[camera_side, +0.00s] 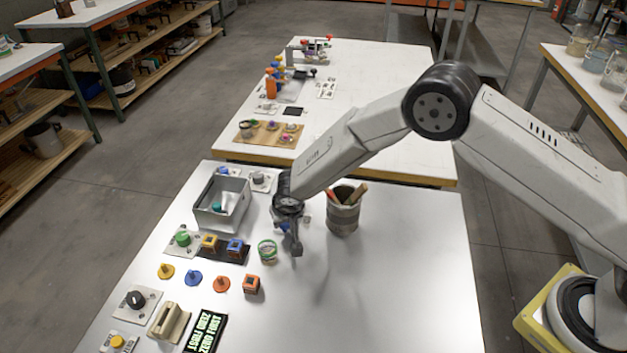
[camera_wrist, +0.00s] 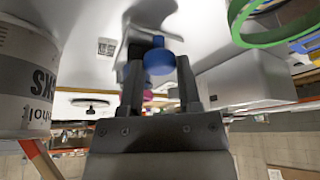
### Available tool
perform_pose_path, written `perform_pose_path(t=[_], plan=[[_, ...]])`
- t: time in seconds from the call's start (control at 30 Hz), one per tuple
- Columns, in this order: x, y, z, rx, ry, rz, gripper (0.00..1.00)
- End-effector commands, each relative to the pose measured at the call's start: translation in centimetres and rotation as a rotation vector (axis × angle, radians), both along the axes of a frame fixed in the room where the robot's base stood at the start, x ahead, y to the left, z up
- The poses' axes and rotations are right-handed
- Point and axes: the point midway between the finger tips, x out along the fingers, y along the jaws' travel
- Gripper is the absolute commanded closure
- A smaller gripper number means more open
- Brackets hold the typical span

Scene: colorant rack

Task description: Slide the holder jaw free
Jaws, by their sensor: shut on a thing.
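My gripper (camera_side: 294,247) is low over the white table in the side view, beside the can. In the wrist view my gripper (camera_wrist: 160,75) has its two dark fingers apart, one on each side of a blue knob (camera_wrist: 159,62), and is shut on it. A dark stem and a grey curved piece (camera_wrist: 148,18) show behind the knob.
A grey can with tools (camera_side: 343,217) stands close right of the gripper. A grey metal box (camera_side: 239,214), coloured pegs and small blocks line the left side. The table's right half (camera_side: 410,270) is clear.

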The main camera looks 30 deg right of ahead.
Motion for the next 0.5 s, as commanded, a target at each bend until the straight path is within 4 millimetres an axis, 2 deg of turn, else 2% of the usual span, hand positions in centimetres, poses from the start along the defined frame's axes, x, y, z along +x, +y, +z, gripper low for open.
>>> perform_pose_path(t=[0.1, 0.13, 0.2, 0.23, 0.5], plan=[[-0.32, 0.51, 0.02, 0.004, 0.003, 0.003, 1.0], [-0.33, 0.54, 0.02, 0.004, 0.003, 0.003, 0.51], [-0.32, 0.54, 0.01, 0.004, 0.003, 0.003, 0.28], [-0.31, 0.52, 0.01, 0.004, 0.003, 0.003, 0.21], [-0.22, 0.33, -0.02, 0.002, 0.003, 0.003, 0.21]])
